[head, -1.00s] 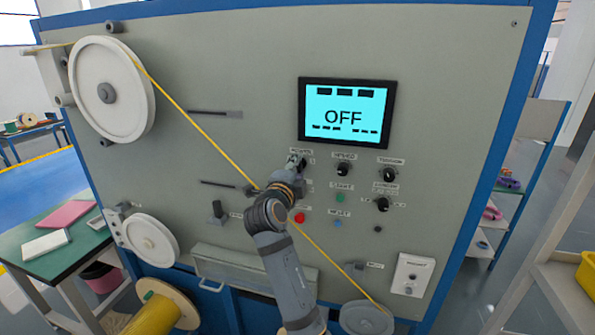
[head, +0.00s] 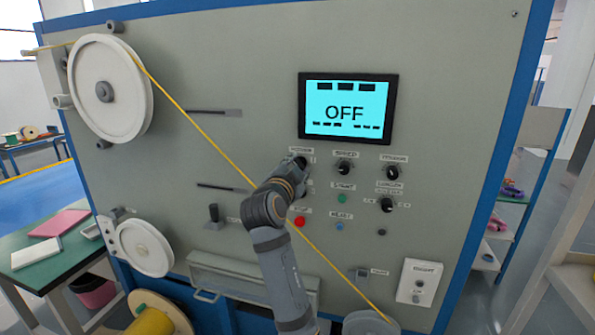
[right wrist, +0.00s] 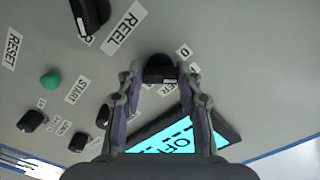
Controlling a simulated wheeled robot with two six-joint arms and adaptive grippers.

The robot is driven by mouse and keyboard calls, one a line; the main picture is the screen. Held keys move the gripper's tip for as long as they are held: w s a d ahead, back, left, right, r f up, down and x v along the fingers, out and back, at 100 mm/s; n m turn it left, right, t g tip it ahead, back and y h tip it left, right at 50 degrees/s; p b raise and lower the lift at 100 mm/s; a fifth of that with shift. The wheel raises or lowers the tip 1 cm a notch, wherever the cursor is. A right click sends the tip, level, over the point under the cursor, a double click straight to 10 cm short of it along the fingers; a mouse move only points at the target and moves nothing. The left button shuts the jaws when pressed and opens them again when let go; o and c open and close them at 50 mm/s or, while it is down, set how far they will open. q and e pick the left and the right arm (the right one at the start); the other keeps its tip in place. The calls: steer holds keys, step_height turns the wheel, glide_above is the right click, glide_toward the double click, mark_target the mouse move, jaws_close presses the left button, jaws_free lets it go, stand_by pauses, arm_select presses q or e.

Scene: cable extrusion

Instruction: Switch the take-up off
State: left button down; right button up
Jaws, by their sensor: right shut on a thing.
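The screen (head: 345,112) on the grey panel reads OFF in large letters on cyan; part of it also shows in the right wrist view (right wrist: 172,143). My right gripper (head: 300,166) is at a black rotary knob (right wrist: 160,69) at the left end of the upper knob row, below the screen. In the right wrist view my right gripper's fingers (right wrist: 163,74) are shut on this knob, one on each side. A "0" label sits beside it; its name label is mostly hidden. My left gripper is not in view.
More knobs (head: 344,167), a green button (head: 342,199) and a red button (head: 299,222) are close by. A yellow cable (head: 203,137) runs diagonally from the large white wheel (head: 125,100) past my right arm.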

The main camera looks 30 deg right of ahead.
steer(key=shift+f+n, duration=0.2)
steer(key=shift+n, duration=0.1)
steer(key=o, duration=1.1)
steer(key=shift+r, duration=0.1)
steer(key=shift+o, duration=0.2)
steer(key=shift+r, duration=0.1)
